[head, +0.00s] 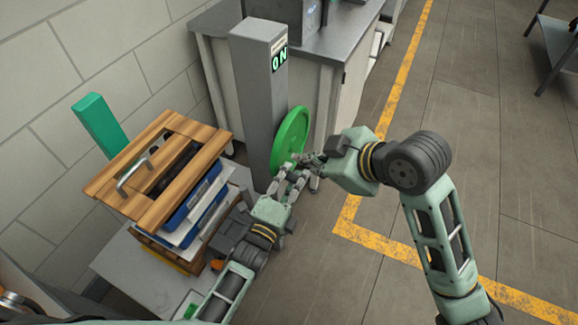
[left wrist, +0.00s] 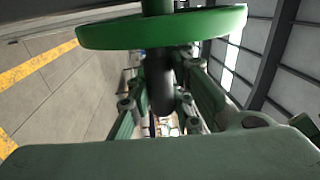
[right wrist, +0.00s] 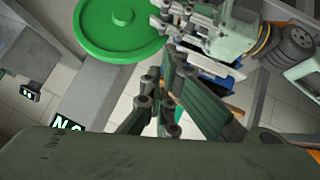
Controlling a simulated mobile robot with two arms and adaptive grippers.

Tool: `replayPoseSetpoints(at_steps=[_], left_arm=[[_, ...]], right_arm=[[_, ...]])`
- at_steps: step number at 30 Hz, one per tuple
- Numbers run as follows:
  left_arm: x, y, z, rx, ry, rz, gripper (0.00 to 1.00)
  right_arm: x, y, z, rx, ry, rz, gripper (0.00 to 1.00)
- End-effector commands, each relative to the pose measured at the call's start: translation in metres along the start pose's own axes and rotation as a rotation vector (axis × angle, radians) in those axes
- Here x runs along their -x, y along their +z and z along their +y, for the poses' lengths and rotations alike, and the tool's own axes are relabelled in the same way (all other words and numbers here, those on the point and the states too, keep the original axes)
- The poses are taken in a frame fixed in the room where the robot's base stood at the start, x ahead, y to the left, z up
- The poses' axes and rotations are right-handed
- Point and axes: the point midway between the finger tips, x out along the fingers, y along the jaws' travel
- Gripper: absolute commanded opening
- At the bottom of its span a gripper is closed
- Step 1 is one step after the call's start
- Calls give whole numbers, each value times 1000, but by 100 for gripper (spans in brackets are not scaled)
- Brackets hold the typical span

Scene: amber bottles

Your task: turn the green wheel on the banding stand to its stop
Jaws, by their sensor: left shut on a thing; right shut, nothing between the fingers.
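The green wheel (head: 290,141) is mounted on the side of the grey post of the banding stand (head: 258,95). It shows face-on in the right wrist view (right wrist: 112,38) and nearly edge-on in the left wrist view (left wrist: 165,30). My left gripper (head: 288,174) is at the lower part of the wheel, shut on the wheel's dark handle (left wrist: 158,82), which stands out from the wheel between the fingers. My right gripper (head: 312,160) is shut and empty, close to the right of the left fingers. Whether the right fingers touch the wheel cannot be told.
A grey-topped cabinet (head: 330,45) is behind the post. Open floor (head: 470,120) with yellow lines lies right.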

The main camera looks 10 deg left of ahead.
Motion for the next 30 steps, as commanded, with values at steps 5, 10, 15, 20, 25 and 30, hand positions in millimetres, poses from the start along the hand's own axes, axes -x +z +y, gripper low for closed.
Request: replayPoseSetpoints(at_steps=[5,10,15,20,25,30], left_arm=[[5,0,8,-2,18,0,0],[5,0,8,-2,17,0,0],[5,0,8,-2,17,0,0],[5,0,8,-2,17,0,0],[5,0,8,-2,17,0,0],[5,0,8,-2,17,0,0]], right_arm=[[-6,-6,-3,23,-6,5,0],[-38,-5,-4,19,-8,5,0],[-75,-6,-4,20,-8,4,0],[-103,2,-4,18,-6,2,0],[-118,17,-2,19,-4,3,0],[-123,23,-2,22,-3,4,0]])
